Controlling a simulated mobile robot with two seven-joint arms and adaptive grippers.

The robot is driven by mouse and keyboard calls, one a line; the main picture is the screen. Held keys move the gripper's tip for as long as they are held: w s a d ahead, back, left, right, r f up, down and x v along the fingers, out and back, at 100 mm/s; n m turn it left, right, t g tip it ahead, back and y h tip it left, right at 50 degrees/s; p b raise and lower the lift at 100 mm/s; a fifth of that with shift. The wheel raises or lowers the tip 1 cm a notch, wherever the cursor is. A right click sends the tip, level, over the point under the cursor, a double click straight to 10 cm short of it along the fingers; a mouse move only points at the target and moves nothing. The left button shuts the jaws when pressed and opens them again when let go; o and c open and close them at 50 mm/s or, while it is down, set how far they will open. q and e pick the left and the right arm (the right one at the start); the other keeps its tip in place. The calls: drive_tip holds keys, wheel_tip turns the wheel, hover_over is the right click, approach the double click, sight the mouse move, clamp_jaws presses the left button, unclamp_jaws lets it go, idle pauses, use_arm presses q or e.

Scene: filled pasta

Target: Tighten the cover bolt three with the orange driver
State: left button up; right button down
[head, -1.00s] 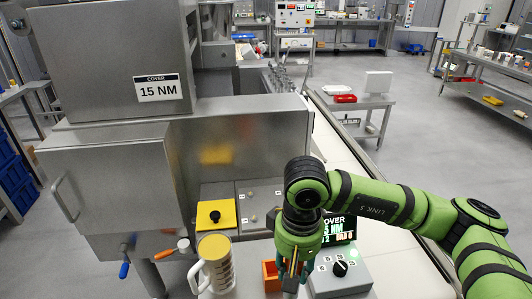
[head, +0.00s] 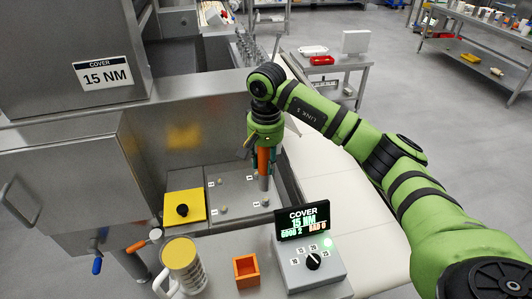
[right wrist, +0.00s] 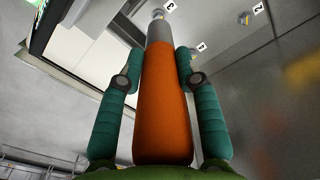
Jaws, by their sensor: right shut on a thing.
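My right gripper (head: 264,158) is shut on the orange driver (head: 263,162), which points down at the grey cover plate (head: 238,193). In the right wrist view the orange driver (right wrist: 163,105) sits between the two teal fingers. Its grey tip is at a small bolt (right wrist: 158,13) beside the label 3 (right wrist: 170,6); I cannot tell whether they touch. Labels 1 (right wrist: 201,46) and 2 (right wrist: 257,8) also show on the plate. In the head view, two bolts (head: 223,209) show on the plate's left side. My left gripper is not in view.
A torque display (head: 303,221) reads COVER 15 NM, GOOD 2, BAD 0, above a dial box (head: 295,272). An empty orange holder (head: 246,281) and a yellow-topped jug (head: 183,254) stand in front. A yellow pad (head: 172,213) with a black knob lies left of the plate.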

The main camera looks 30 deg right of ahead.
sight(266, 178)
drive_tip(key=shift+w+d+r, duration=0.1)
drive_tip(key=shift+w+d, duration=0.05)
drive_tip(key=shift+w, duration=0.1)
drive_tip(key=shift+d, duration=0.15)
drive_tip(key=shift+f+b, duration=0.2)
drive_tip(key=shift+b, duration=0.15)
wheel_tip(266, 178, down, 4)
drive_tip(key=b, duration=0.3)
drive_tip(key=shift+r, duration=0.1)
drive_tip(key=shift+f+b, duration=0.65)
drive_tip(key=shift+f, duration=0.1)
drive_tip(key=shift+f+b, duration=0.75)
drive_tip(key=shift+f, duration=0.1)
idle(0.4)
drive_tip(key=shift+f+b, duration=0.1)
drive_tip(key=shift+b, duration=0.25)
idle(0.9)
